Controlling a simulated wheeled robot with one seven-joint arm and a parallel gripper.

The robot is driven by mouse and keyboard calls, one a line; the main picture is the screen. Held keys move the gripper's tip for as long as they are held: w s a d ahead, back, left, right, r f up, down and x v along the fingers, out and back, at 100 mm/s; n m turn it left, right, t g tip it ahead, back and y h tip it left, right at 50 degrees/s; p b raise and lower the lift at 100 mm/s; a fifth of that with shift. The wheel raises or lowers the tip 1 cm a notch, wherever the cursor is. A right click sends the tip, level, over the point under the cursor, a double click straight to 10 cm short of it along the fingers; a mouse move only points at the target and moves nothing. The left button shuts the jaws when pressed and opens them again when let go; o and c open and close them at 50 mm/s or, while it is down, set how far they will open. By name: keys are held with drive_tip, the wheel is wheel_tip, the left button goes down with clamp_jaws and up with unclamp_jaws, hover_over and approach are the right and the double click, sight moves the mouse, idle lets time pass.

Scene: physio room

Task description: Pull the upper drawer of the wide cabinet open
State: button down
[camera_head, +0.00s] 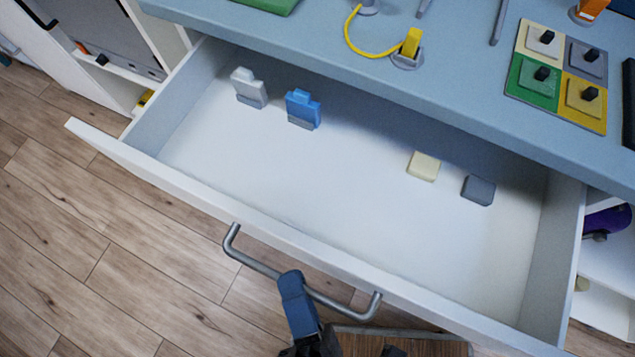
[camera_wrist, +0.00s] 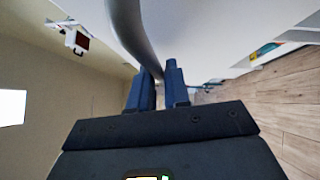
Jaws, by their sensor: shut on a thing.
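The upper drawer (camera_head: 88,137) of the wide cabinet (camera_head: 330,30) stands well out from the cabinet body in the head view, its white inside open to view. A grey bar handle (camera_head: 248,262) runs along its front. My gripper (camera_head: 292,283) is shut on this handle near its middle. In the wrist view the blue fingers of my gripper (camera_wrist: 160,85) close around the curved grey handle (camera_wrist: 127,25). In the drawer lie a white block (camera_head: 249,88), a blue block (camera_head: 302,108), a cream block (camera_head: 424,166) and a grey block (camera_head: 478,190).
The blue cabinet top holds a coloured panel with knobs (camera_head: 570,62), a yellow cord (camera_head: 356,46) and a yellow clip (camera_head: 410,44). Open shelves (camera_head: 611,265) stand at the right with a purple thing (camera_head: 607,221). Wooden floor (camera_head: 110,260) is clear at the left front.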

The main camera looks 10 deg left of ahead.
drive_tip(key=s+a, duration=0.2)
drive_tip(key=s, duration=0.4)
idle(0.3)
drive_tip(key=c, duration=1.2)
unclamp_jaws()
drive_tip(key=shift+a, duration=0.1)
drive_tip(key=shift+o, duration=0.2)
drive_tip(key=shift+s, duration=0.1)
drive_tip(key=v, duration=0.7)
drive_tip(key=shift+s, duration=0.35)
drive_tip(key=shift+f, duration=0.1)
